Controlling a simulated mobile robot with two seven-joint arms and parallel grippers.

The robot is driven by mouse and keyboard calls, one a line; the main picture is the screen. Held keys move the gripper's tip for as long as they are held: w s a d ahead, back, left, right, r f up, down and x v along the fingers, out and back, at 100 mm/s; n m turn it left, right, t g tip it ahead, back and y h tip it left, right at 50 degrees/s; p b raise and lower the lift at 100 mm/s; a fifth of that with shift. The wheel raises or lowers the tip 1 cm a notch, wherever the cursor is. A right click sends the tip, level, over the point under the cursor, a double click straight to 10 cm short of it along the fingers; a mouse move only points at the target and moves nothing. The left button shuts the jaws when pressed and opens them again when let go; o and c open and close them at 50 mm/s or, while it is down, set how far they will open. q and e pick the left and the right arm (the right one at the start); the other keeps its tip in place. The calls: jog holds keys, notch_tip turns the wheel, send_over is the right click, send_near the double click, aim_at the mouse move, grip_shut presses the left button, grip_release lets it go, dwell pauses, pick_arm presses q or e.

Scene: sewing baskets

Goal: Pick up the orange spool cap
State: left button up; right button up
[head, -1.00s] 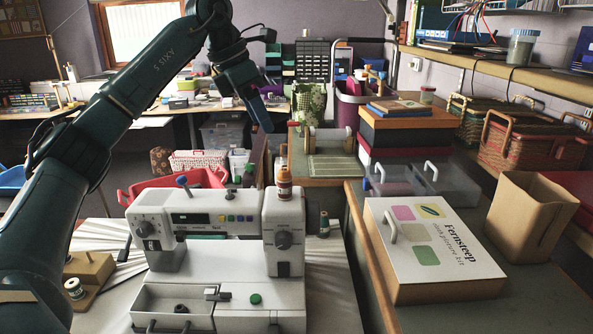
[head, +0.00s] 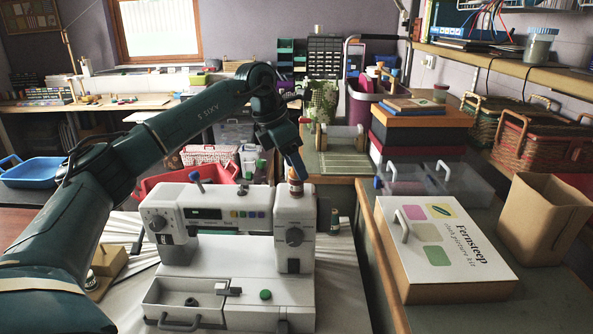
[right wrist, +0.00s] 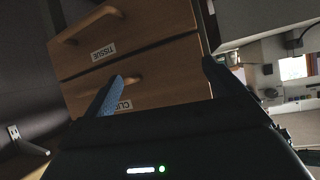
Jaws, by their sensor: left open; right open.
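A white sewing machine (head: 235,225) stands on the table in the middle of the head view. On its right-hand top sits a small orange-brown and white piece (head: 296,187), which looks like the orange spool cap, though it is small and partly covered. My left gripper (head: 297,172) points down at it from above, with the fingertips around or just over its top. It is open; contact cannot be made out. My right gripper (right wrist: 162,82) is open and empty in the right wrist view, in front of wooden drawers.
A white-topped box (head: 445,245) and a brown bin (head: 540,215) stand on the right. A red basket (head: 205,180) is behind the machine. Labelled drawers (right wrist: 150,50) face my right gripper.

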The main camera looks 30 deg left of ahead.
pick_arm(q)
jog(key=shift+c, duration=0.5)
jog(key=c, duration=0.9)
jog(key=shift+r, duration=0.1)
jog(key=shift+c, duration=0.2)
